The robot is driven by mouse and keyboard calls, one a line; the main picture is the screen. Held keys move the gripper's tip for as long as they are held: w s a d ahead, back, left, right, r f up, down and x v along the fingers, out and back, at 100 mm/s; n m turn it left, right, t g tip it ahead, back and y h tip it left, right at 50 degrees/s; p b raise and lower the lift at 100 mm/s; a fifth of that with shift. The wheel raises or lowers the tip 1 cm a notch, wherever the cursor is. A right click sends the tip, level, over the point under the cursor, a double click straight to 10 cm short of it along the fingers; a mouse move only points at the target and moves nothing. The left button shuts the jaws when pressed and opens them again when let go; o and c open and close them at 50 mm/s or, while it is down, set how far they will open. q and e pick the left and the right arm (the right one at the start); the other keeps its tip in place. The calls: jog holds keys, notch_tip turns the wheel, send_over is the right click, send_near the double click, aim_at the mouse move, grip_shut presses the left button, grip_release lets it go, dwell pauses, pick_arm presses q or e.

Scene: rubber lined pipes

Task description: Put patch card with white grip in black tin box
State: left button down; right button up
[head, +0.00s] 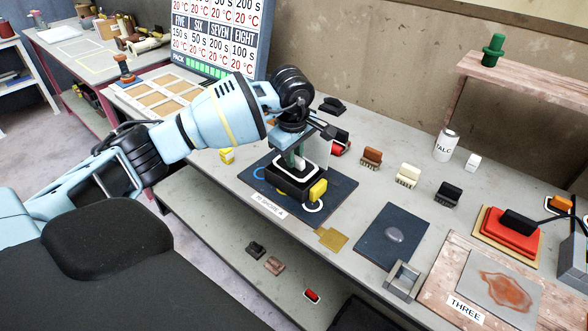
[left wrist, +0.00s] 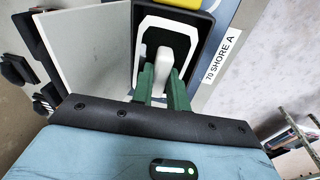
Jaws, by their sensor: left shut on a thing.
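My left gripper (head: 299,160), with green fingers, points down over the black tin box (head: 290,187). It is shut on the white grip (left wrist: 164,65) of the patch card. The card (left wrist: 182,37) looks dark with a pale border, and lies within the outline of the black tin box (left wrist: 207,30) in the left wrist view. Whether it touches the box floor cannot be told. A pale grey flat panel (head: 318,150) stands beside the box, and shows large at left in the wrist view (left wrist: 90,50). My right gripper is not in view.
The box stands on a dark mat (head: 340,187) labelled 70 SHORE A, with a yellow block (head: 318,191) against it. Brown (head: 371,158), cream (head: 407,175) and black (head: 447,193) blocks stand to the right. A second dark mat (head: 375,252) lies in front.

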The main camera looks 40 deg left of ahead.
aim_at(294, 170)
pick_arm(q)
jog(key=shift+f, duration=2.3)
jog(key=c, duration=1.4)
grip_release()
jog(key=shift+f, duration=0.1)
jog(key=shift+o, duration=0.2)
jog(key=shift+f, duration=0.2)
jog(key=r, duration=0.2)
jog(key=s+r, duration=0.1)
jog(key=r, duration=0.5)
jog(key=shift+s+d, duration=0.15)
jog(key=shift+s, duration=0.1)
